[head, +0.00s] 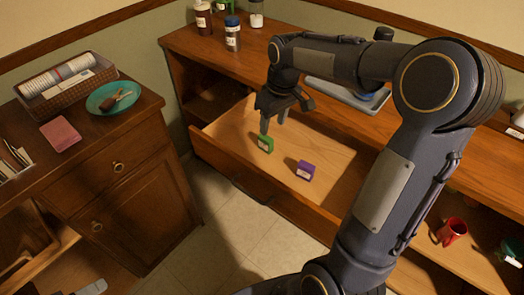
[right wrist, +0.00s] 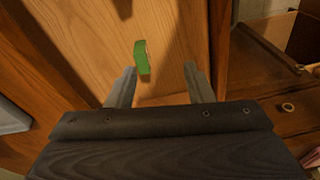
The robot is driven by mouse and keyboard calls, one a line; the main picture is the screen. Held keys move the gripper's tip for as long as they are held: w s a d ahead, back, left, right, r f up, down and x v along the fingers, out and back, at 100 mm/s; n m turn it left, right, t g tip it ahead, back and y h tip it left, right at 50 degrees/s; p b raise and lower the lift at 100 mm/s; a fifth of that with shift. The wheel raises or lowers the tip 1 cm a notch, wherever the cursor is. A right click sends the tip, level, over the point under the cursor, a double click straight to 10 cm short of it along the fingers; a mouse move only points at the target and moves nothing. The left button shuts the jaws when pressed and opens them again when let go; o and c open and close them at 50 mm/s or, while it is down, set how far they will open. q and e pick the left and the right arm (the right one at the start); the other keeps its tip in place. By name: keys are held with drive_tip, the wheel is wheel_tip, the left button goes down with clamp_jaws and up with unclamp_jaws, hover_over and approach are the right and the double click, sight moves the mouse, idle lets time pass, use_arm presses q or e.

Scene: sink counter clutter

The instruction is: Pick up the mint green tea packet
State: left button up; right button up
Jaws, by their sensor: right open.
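The mint green tea packet (head: 265,144) is a small green box with a pale label. It lies in the open wooden drawer (head: 327,157), towards its left side. It also shows in the right wrist view (right wrist: 142,58), beyond and between the fingertips. My right gripper (head: 277,117) is over the drawer, just above and behind the packet. In the right wrist view its two fingers (right wrist: 160,80) are spread apart with nothing between them. The packet looks apart from the fingers. My left gripper does not show clearly; a piece of grey metal at the lower left edge is uncertain.
A purple box (head: 305,170) lies in the drawer to the right of the packet. The drawer's front wall (head: 235,178) rises around them. Jars (head: 232,33) stand on the counter behind. The drawer floor is otherwise clear.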

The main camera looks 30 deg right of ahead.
drive_tip(key=n+g+b, duration=0.1)
hover_over(266, 137)
drive_tip(key=shift+h, duration=0.4)
drive_tip(key=f, duration=0.8)
drive_tip(key=shift+s, duration=0.25)
drive_tip(key=f, duration=0.5)
drive_tip(key=f+b, duration=0.1)
drive_tip(key=f, duration=0.1)
drive_tip(key=shift+w+f, duration=0.2)
drive_tip(key=shift+w, duration=0.05)
clamp_jaws()
